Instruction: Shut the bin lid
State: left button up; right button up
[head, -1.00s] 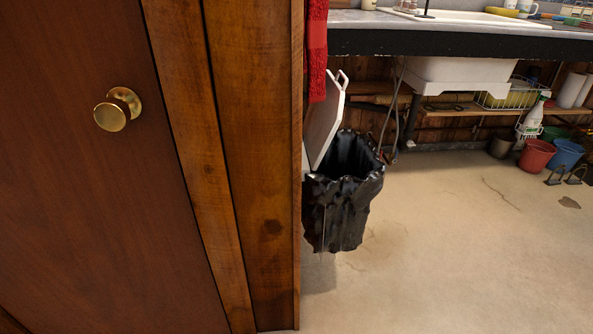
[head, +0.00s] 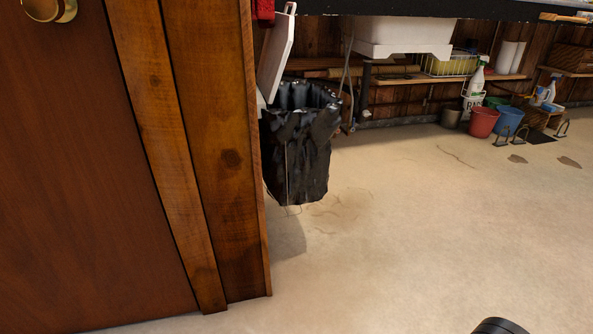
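The bin (head: 297,150) hangs or stands beyond the edge of the wooden door frame, with a black liner folded over its rim. Its left side is partly hidden by the frame. The white bin lid (head: 276,52) is open, tilted up and back at the bin's left side, with a small handle at its top. Neither of my grippers is in view. A dark rounded piece (head: 497,326) at the bottom edge seems to be part of my own arm.
A wooden door frame (head: 215,150) and brown door fill the left. A counter with a white sink (head: 405,35) is behind. Red (head: 482,122) and blue (head: 508,120) buckets stand at the back right. The concrete floor (head: 400,240) before the bin is clear.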

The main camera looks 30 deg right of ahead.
aim_at(278, 42)
jog(key=i+l+z, duration=0.15)
jog(key=l, duration=0.2)
jog(key=i+l+z, duration=0.15)
jog(key=l, duration=0.2)
jog(key=i+l+z, duration=0.15)
jog(key=k+l+u, duration=0.15)
jog(key=l, duration=0.3)
jog(key=k+l+u, duration=0.15)
jog(key=l, duration=0.3)
jog(key=k+l+u, duration=0.15)
jog(key=l, duration=0.25)
jog(key=l+u, duration=0.1)
jog(key=l, duration=0.15)
